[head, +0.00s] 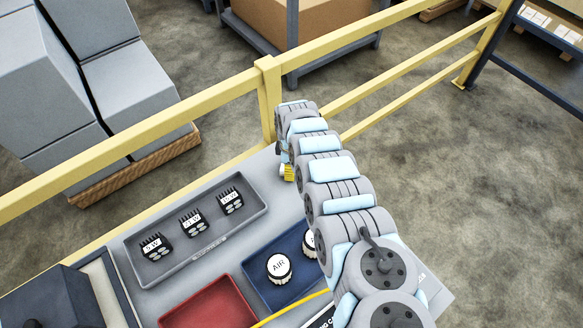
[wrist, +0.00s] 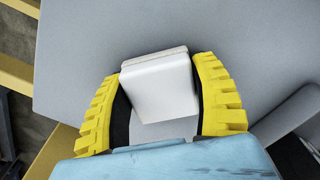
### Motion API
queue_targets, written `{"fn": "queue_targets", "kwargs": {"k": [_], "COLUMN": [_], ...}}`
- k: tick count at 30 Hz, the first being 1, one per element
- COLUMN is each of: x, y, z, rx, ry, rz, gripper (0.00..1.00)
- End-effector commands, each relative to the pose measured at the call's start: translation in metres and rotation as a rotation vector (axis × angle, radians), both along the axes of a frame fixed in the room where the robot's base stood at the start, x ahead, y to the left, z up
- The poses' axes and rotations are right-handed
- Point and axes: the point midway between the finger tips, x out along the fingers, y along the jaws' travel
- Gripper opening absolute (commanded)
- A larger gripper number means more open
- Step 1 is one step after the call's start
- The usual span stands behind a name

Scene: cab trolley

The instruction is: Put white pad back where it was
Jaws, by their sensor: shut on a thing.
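The white pad (wrist: 160,88) shows in the wrist view as a small white block between the two yellow ribbed fingers of my gripper (wrist: 162,95). My gripper is shut on it, with one finger along each side. Grey trolley top lies behind the pad; I cannot tell whether the pad touches it. In the head view my gripper shows only as a bit of yellow finger (head: 288,172) at the far end of my arm, near the trolley's far corner. The pad is hidden there.
A grey tray (head: 200,237) holds several black labelled blocks. A blue tray (head: 275,292) holds white-topped round pieces, one marked AIR (head: 279,267). A red tray (head: 213,305) lies in front. A yellow rail (head: 270,95) runs just behind the trolley.

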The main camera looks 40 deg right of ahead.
Motion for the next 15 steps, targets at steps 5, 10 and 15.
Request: {"fn": "queue_targets", "kwargs": {"k": [5, 10, 15], "x": [0.0001, 0.0002, 0.0001], "y": [-0.0009, -0.001, -0.0013], "z": [0.0, -0.0017, -0.0026], "rx": [-0.002, -0.002, -0.002], "ry": [-0.001, -0.001, -0.001], "rz": [0.0, 0.0, -0.001], "gripper": [0.25, 0.25, 0.89]}}
